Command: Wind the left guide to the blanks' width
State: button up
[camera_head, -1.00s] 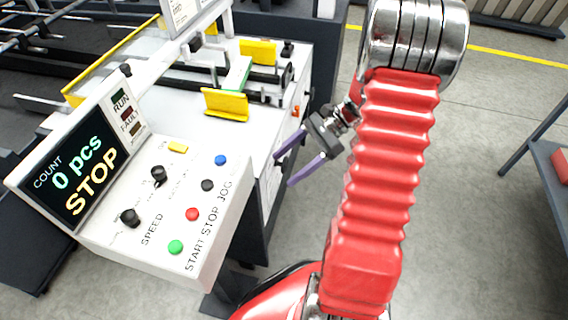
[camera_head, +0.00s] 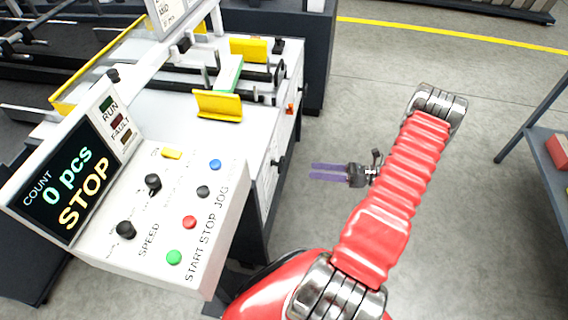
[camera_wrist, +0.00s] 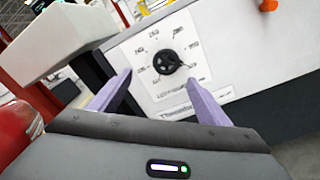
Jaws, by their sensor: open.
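My gripper (camera_head: 328,171) is open and empty in the head view, to the right of the machine's side, its purple fingers pointing left at it. In the wrist view my gripper (camera_wrist: 160,95) faces a black round handwheel (camera_wrist: 167,62) on a white dial plate with a printed scale; the wheel lies beyond the fingertips, between them in the picture, and I see no contact. In the head view a dark knob (camera_head: 278,161) shows on the machine's side. Yellow guides (camera_head: 218,105) and (camera_head: 249,49) stand on the machine top beside a green-edged stack of blanks (camera_head: 229,73).
The control panel (camera_head: 160,215) juts out at front left; its screen (camera_head: 72,178) reads 0 pcs and STOP. An orange knob (camera_wrist: 268,5) sits above right of the dial. A table (camera_head: 548,150) stands at the far right, with clear floor between.

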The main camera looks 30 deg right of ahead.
aim_at(283, 165)
jog(key=shift+d+f+m+t, duration=0.35)
jog(key=shift+f+m+t, duration=0.15)
jog(key=shift+f, duration=0.15)
jog(key=shift+a, duration=0.1)
jog(key=x, duration=1.3)
jog(key=shift+w+a+f, duration=0.1)
jog(key=shift+w+a, duration=0.1)
jog(key=shift+w, duration=0.15)
jog(key=shift+c, duration=0.7)
jog(key=c, duration=0.9)
